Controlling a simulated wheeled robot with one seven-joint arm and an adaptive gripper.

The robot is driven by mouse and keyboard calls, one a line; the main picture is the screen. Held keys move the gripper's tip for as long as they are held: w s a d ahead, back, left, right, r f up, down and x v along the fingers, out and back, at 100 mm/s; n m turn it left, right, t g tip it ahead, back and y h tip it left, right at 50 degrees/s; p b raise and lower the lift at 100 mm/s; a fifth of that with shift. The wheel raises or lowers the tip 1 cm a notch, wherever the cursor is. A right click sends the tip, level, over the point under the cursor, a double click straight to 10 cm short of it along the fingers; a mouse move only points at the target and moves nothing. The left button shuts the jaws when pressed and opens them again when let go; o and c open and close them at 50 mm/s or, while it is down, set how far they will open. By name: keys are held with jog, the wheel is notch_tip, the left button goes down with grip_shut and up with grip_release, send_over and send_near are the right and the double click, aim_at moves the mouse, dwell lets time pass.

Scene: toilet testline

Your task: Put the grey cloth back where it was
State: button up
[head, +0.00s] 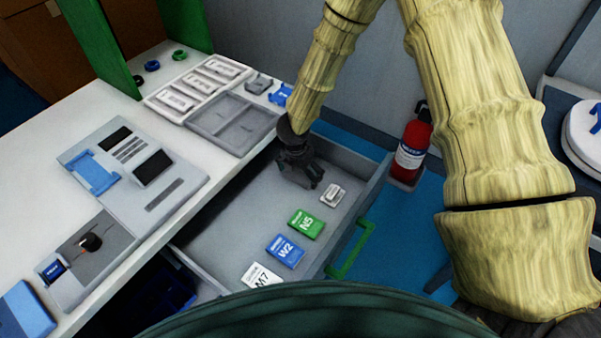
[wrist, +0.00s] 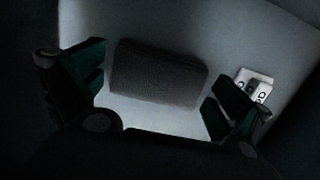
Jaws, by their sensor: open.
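The grey cloth (wrist: 157,73) is a dark grey folded block in the wrist view. It lies on the light drawer floor, between the two spread fingers of my gripper (wrist: 156,88), with clear floor visible to either side of it. In the head view my gripper (head: 309,180) reaches down into the far end of the open drawer (head: 215,215), and its body hides the cloth there. The fingers are open and hold nothing.
A small white item (head: 333,194) lies right of my gripper, also seen in the wrist view (wrist: 255,84). Green N5 (head: 306,223), blue W2 (head: 285,250) and white M7 (head: 262,276) packs lie nearer. The drawer has a green handle (head: 352,250); a fire extinguisher (head: 414,145) stands beyond.

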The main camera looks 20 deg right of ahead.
aim_at(297, 178)
notch_tip(297, 178, up, 12)
jog(key=s+a, duration=0.1)
jog(key=shift+a, duration=0.2)
dwell(0.3)
jog(key=shift+s+r, duration=0.1)
jog(key=shift+r, duration=0.05)
